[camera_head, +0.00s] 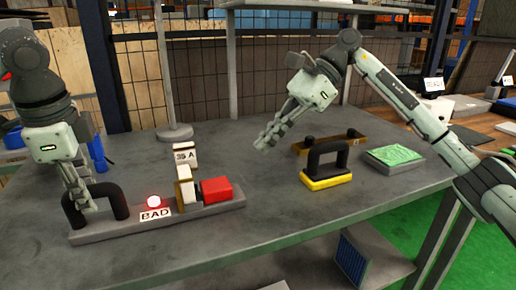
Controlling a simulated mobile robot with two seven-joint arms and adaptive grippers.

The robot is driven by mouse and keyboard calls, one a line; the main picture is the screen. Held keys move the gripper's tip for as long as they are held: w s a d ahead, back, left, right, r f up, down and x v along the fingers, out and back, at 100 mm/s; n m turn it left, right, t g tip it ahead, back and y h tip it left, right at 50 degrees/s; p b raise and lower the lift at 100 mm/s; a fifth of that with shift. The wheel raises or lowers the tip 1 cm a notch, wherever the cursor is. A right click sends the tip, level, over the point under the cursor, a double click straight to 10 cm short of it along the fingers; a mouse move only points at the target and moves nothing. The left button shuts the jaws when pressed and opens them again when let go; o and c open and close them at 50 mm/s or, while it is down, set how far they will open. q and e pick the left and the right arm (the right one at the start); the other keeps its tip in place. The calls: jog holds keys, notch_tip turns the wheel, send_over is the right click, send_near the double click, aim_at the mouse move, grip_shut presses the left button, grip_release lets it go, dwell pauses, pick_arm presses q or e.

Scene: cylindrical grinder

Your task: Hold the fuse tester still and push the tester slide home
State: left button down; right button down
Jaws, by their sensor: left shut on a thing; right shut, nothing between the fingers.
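The fuse tester (110,234) is a long grey bar near the table's front left. It carries a black arched handle (106,188), a lit red lamp (153,201), a "BAD" label (155,215), a beige upright block (186,190) and a red block (216,191), which looks like the tester slide. My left gripper (78,206) is shut on the left leg of the black handle. My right gripper (259,147) is shut and empty, in the air behind and to the right of the red block, apart from it.
A beige block marked "35 A" (184,154) stands behind the tester. To the right are a black handle on a yellow base (326,180), a brown bar (302,149) and a grey block with a green top (394,155). A round post base (174,132) stands behind. The table's middle front is clear.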

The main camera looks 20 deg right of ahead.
dwell(0.4)
pick_arm(q)
jog(key=c, duration=1.3)
grip_release()
jog(key=shift+r, duration=0.1)
jog(key=r, duration=0.4)
jog(key=s+r, duration=0.1)
jog(key=r, duration=0.2)
jog(key=s+r, duration=0.1)
jog(key=r, duration=0.3)
jog(key=shift+s+r, duration=0.2)
jog(key=shift+r, duration=0.15)
